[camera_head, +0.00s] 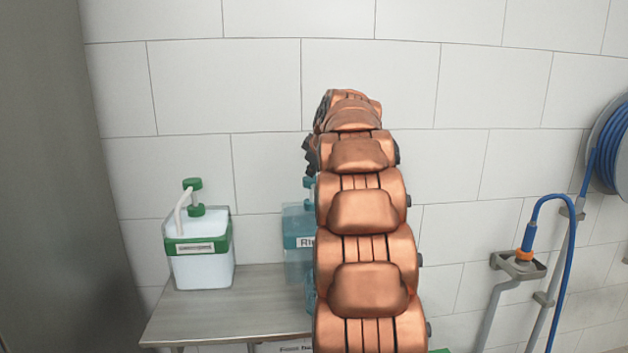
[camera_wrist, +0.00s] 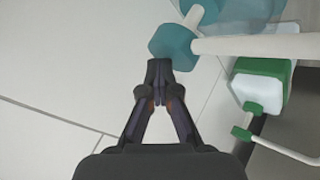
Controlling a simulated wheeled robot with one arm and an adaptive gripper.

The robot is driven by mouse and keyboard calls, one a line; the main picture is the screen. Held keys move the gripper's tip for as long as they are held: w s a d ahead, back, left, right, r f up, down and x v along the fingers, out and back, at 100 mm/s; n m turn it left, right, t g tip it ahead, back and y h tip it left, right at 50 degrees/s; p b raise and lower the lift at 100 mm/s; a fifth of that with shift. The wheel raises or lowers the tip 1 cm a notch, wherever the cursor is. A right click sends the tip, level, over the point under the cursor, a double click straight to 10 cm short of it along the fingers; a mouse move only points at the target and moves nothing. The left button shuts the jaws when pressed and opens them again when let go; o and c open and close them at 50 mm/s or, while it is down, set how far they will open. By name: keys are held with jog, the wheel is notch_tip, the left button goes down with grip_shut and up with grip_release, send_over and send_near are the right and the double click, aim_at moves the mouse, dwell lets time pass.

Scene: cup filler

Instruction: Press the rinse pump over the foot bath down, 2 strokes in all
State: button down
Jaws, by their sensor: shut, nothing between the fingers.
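The rinse pump's bottle (camera_head: 297,222) is teal, with a label starting "Ri". It stands on the shelf in the head view, partly hidden behind my arm. A bit of its teal pump head (camera_head: 309,182) shows at the arm's edge. In the wrist view the teal pump head (camera_wrist: 172,47) is large, with a white spout (camera_wrist: 255,46) running right. My gripper (camera_wrist: 159,66) is shut and empty, its fingertips right at the near side of the pump head. I cannot tell whether they touch.
A white container with a green band and green pump (camera_head: 200,260) stands left on the grey shelf (camera_head: 235,310); it also shows in the wrist view (camera_wrist: 262,82). A sign under the shelf edge is partly hidden. A blue hose (camera_head: 566,250) and reel (camera_head: 612,145) are at the right.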

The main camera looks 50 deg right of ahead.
dwell(0.3)
jog(key=shift+r+p, duration=1.3)
jog(key=shift+r, duration=1.75)
